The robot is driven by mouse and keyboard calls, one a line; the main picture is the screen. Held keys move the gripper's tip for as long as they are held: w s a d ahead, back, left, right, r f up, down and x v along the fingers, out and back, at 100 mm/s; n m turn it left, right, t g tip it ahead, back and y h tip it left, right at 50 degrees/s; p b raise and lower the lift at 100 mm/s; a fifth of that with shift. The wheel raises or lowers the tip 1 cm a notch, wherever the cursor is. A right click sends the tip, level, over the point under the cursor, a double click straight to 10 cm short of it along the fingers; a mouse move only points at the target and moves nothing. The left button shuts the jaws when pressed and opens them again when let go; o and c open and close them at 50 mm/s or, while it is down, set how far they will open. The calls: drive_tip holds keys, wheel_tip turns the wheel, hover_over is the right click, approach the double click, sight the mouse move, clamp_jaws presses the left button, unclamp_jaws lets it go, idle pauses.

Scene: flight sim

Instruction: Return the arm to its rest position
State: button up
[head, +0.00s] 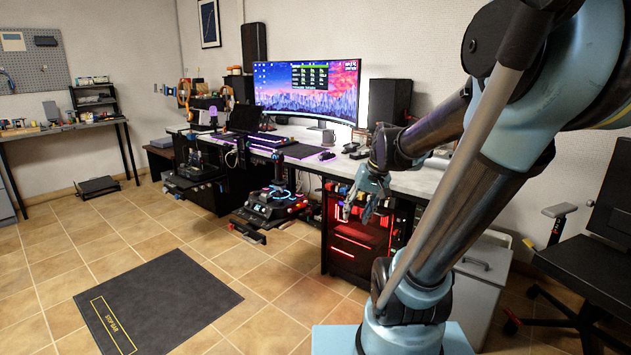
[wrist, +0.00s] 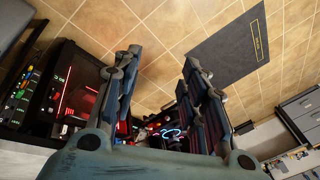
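My blue arm (head: 470,185) reaches up from the lower middle of the head view, bends at the upper right and extends back toward the desk. My gripper (head: 357,214) hangs at the arm's far end, pointing down, in front of the desk edge and the red-lit computer case. In the wrist view my gripper (wrist: 160,65) has its two fingers spread apart, with nothing between them but floor and the lit controls beyond. It is open and empty.
A long desk (head: 425,180) carries a curved monitor (head: 308,90) and speakers. A red-lit computer case (head: 355,245) stands below it. A control stand (head: 272,205) is left of the case. A black mat (head: 165,300) lies on open tiled floor. A chair (head: 590,260) stands at right.

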drive_tip(key=s+d+f+h, duration=0.1)
drive_tip(key=s+d+f, duration=0.2)
drive_tip(key=s, duration=0.4)
drive_tip(key=s+d+f+h, duration=0.2)
drive_tip(key=s+d+f, duration=0.2)
drive_tip(key=s, duration=0.2)
drive_tip(key=shift+s+f, duration=0.2)
drive_tip(key=shift+s, duration=0.2)
drive_tip(key=shift+w, duration=0.1)
drive_tip(key=shift+w+f, duration=0.2)
drive_tip(key=shift+w, duration=0.15)
